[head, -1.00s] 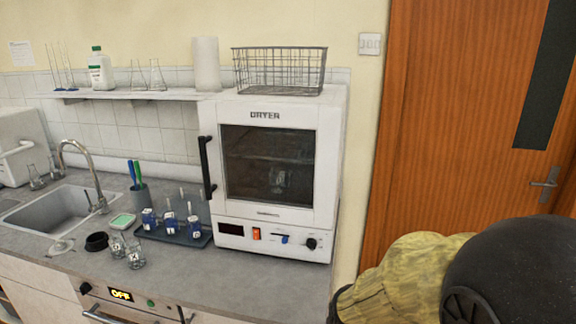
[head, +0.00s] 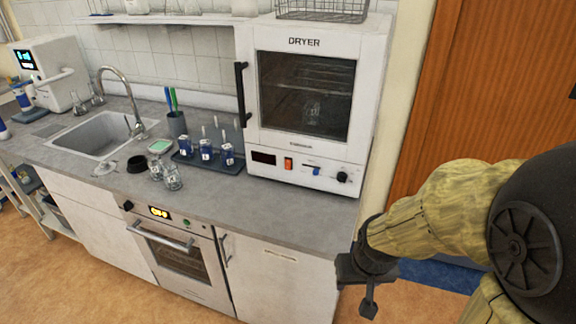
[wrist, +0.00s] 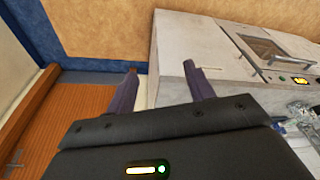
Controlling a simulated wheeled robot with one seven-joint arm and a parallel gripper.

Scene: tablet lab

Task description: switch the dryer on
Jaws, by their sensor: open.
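The white dryer (head: 375,110) stands on the grey counter at the right end, with its glass door (head: 305,95) shut and a black handle on the door's left. Its lower panel has a dark display (head: 264,157), an orange-red switch (head: 288,163), a blue slider (head: 316,171) and a black knob (head: 343,177). The display looks dark. My gripper (head: 368,285) is low at the right, in front of the counter's end and well below the dryer panel. In the wrist view, its two fingers (wrist: 162,88) are apart with nothing between them. The dryer controls are not clear there.
Left of the dryer, a dark tray (head: 190,160) holds several blue-labelled bottles. Glass beakers (head: 172,180) and a sink (head: 95,137) lie further left. An oven (head: 175,250) is below the counter. A wooden door (head: 480,80) is at the right.

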